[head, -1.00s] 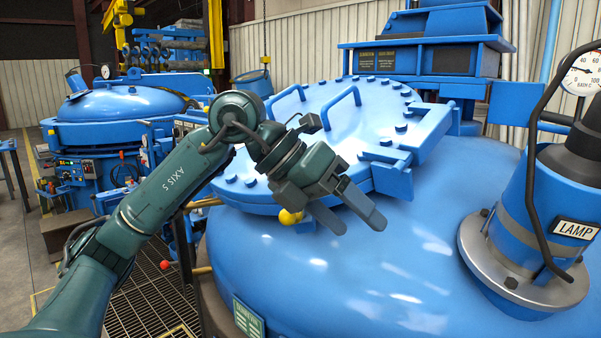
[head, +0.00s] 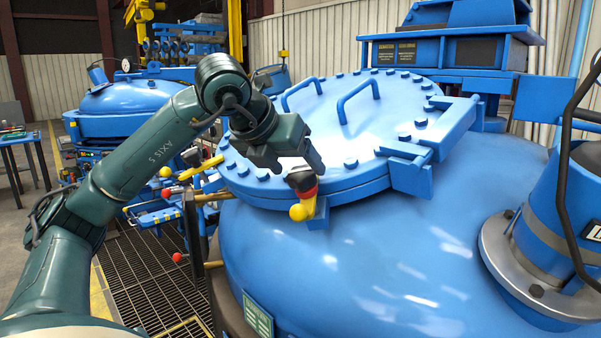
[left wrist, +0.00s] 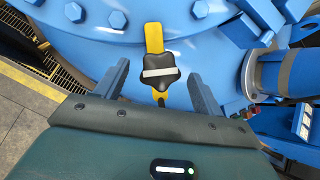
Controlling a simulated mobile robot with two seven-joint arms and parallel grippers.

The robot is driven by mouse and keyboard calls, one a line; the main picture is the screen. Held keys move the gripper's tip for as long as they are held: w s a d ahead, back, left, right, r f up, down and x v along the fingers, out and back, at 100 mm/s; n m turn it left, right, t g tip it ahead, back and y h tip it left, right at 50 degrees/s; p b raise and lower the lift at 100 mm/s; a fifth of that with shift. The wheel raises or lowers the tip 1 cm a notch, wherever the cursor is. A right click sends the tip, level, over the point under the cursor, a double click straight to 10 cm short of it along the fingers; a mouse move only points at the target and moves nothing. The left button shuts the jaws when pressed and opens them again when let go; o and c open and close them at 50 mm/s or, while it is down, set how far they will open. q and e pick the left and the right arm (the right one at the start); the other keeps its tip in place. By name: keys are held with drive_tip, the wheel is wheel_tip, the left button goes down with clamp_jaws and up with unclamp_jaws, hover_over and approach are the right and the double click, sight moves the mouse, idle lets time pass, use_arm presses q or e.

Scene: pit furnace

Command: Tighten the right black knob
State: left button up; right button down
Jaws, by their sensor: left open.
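A black star-shaped knob (left wrist: 160,74) with a white stripe sits on a yellow arm (left wrist: 153,38) at the lid's edge in the left wrist view. In the head view, the dark knob (head: 301,178) has a red band and a rounded yellow end (head: 302,209) below it. My left gripper (head: 300,163) is just above the knob. In the left wrist view, the left gripper (left wrist: 158,70) is open, with one finger on each side of the knob and visible gaps. I cannot tell how deep the fingers reach. My right gripper is not in view.
The bolted blue lid (head: 345,130) with handles lies behind the knob. A blue cylinder (head: 550,215) stands at right on the furnace dome (head: 390,260). A yellow lever (head: 202,167) and red-tipped rods are left of the lid. Dark floor grating (head: 150,280) lies below left.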

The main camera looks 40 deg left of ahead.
use_arm(q)
drive_tip(key=x, duration=0.2)
drive_tip(key=shift+w+f, duration=0.2)
drive_tip(key=shift+w, duration=0.1)
drive_tip(key=shift+f, duration=0.1)
drive_tip(key=shift+c, duration=0.2)
drive_tip(key=c, duration=1)
drive_tip(key=shift+o, duration=0.2)
